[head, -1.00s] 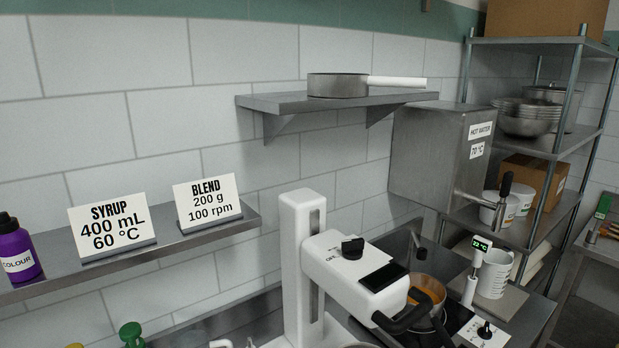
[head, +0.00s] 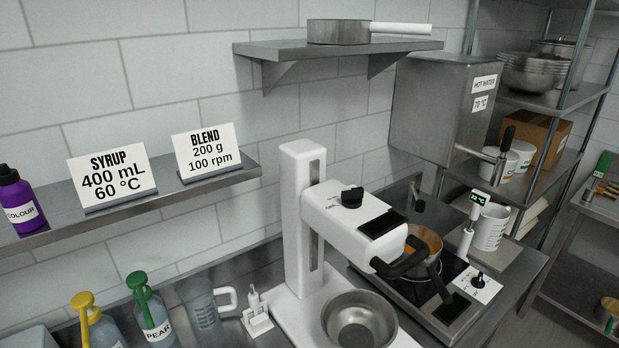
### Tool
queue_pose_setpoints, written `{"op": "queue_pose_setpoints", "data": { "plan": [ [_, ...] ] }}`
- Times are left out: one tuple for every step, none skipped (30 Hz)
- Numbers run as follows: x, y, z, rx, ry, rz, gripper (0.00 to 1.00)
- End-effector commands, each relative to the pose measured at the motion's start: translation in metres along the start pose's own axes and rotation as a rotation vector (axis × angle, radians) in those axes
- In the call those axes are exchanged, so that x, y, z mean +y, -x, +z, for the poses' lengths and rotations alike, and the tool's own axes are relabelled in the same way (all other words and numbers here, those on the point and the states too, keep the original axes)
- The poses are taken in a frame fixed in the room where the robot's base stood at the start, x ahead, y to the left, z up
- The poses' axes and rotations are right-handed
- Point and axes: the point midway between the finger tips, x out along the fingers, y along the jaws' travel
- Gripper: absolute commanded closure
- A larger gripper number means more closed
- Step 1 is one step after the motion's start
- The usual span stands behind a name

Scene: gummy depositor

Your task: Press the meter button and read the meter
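A small upright white device with a green lit display (head: 478,198) stands beside the hob at the right. The display seems to read 22 °C; the digits are tiny. A small white holder with a slim upright piece (head: 257,314) stands on the counter left of the mixer. I cannot tell which of these is the meter, and no meter button can be made out. My gripper is not in view.
A white stand mixer (head: 352,212) with a steel bowl (head: 359,322) stands mid-counter. A pan with orange contents (head: 425,241) sits on the hob right of it. Pump bottles (head: 150,312) and a clear jug (head: 203,302) stand left. A wall shelf (head: 232,172) holds signs.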

Motion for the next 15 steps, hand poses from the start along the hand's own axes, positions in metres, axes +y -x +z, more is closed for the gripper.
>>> {"op": "queue_pose_setpoints", "data": {
  "plan": [
    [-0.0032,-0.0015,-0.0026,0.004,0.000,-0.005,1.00],
    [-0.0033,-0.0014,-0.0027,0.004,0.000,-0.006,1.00],
    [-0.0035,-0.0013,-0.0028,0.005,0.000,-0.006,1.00],
    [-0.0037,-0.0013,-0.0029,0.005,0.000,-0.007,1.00],
    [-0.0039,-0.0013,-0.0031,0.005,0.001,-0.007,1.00],
    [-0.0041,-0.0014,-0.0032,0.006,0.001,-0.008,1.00],
    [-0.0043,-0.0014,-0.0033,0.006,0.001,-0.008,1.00],
    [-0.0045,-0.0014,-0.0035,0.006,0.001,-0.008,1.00],
    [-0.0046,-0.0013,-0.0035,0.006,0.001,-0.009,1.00],
    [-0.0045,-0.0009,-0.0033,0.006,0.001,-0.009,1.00],
    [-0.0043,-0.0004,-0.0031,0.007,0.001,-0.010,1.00],
    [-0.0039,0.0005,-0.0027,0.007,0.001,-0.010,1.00],
    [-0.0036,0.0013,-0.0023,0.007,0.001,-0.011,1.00],
    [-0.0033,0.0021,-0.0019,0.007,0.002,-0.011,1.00],
    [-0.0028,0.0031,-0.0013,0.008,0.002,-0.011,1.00]
  ]
}}
